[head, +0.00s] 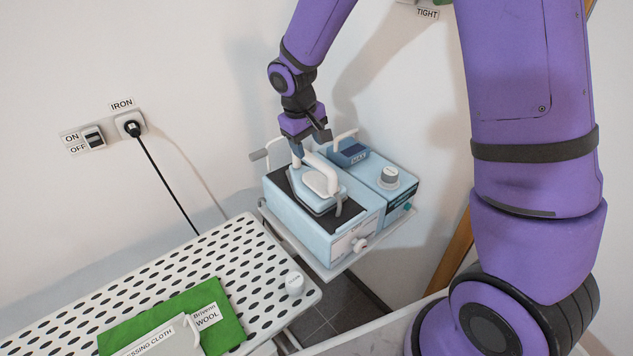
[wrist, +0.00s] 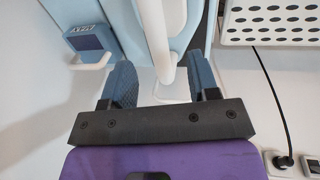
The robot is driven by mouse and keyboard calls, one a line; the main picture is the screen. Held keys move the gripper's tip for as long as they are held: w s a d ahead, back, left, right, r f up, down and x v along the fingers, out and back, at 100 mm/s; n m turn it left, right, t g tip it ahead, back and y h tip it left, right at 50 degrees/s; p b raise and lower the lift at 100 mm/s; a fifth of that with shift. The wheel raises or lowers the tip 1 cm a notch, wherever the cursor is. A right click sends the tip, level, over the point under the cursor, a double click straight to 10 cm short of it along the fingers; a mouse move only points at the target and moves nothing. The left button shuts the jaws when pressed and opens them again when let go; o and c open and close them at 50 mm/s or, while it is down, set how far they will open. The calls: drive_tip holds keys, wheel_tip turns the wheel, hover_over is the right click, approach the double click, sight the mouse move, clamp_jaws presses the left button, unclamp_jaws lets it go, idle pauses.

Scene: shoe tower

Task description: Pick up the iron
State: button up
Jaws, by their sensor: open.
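The iron (head: 319,182) sits on the dark top of a light blue station (head: 318,236), with its pale handle facing up. My gripper (head: 303,155) reaches down from above at the iron's far end. In the wrist view my gripper (wrist: 162,76) is open, with one blue finger on each side of the white handle (wrist: 156,38). A gap shows between the handle and each finger. I cannot tell from these views how deep the fingers sit. Much of the iron's body is outside the wrist view.
A light blue unit with a knob (head: 389,177) stands right of the station. A perforated ironing board (head: 232,247) with a green cloth (head: 225,323) lies in front left. A wall socket (head: 130,124) holds a plug and black cord. The wall is close behind my gripper.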

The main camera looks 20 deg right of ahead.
sight(314, 166)
drive_tip(key=shift+w+d+f, duration=0.1)
drive_tip(key=shift+d+f, duration=0.2)
drive_tip(key=shift+f, duration=1)
drive_tip(key=shift+w+d+f, duration=0.1)
drive_tip(key=shift+d+f, duration=0.15)
drive_tip(key=shift+f, duration=1)
drive_tip(key=shift+d+f, duration=0.3)
drive_tip(key=shift+f, duration=1)
drive_tip(key=shift+f, duration=0.2)
clamp_jaws()
